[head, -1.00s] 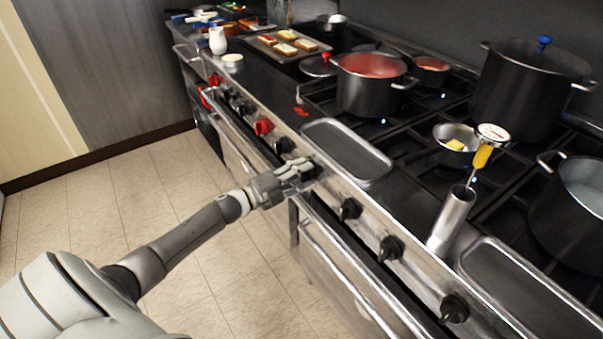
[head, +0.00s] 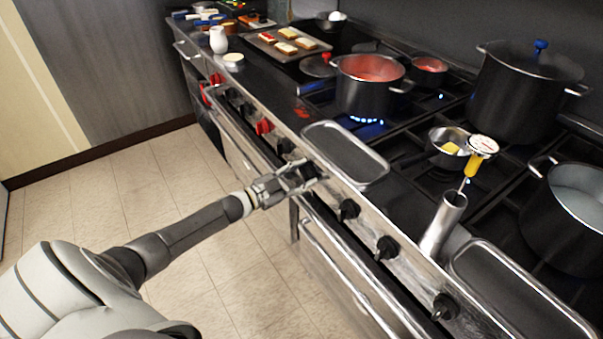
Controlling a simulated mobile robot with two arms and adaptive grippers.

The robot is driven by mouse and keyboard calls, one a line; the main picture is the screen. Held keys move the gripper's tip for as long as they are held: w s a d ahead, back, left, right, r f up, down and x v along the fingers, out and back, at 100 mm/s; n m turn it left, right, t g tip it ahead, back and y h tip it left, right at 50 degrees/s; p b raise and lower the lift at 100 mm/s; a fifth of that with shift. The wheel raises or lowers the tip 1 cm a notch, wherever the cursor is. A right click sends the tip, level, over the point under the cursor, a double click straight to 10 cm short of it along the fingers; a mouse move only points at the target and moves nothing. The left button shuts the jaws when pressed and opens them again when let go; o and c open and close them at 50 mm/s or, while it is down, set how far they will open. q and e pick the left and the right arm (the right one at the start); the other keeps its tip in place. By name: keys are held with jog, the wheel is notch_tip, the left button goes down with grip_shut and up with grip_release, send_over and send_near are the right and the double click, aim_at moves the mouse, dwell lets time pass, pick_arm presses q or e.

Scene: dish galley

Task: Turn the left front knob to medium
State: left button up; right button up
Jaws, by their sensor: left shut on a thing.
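My left gripper (head: 305,174) reaches in from the lower left to the front control panel of the range (head: 330,186). It is shut on a knob there, which its fingers mostly hide, so the pointer's angle cannot be read. Black knobs sit on both sides of it: one just up-left (head: 285,147) and one to the right (head: 348,209). A ring of blue flame (head: 366,121) burns under the dark pot of red sauce (head: 362,96) on the burner behind. My right gripper is not in view.
More black knobs (head: 388,248) and an oven handle (head: 345,262) line the front. Red knobs (head: 264,127) are farther left. A metal tray (head: 345,152), a small pan with butter (head: 449,148), a thermometer (head: 482,146) and large pots (head: 527,90) crowd the top. The floor is clear.

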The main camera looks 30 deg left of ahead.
pick_arm(q)
jog(key=shift+n, duration=1)
jog(key=o, duration=1.1)
jog(key=shift+s, duration=0.1)
jog(key=v, duration=1.1)
jog(key=shift+s+a, duration=0.2)
jog(key=shift+s, duration=0.15)
jog(key=shift+f, duration=0.1)
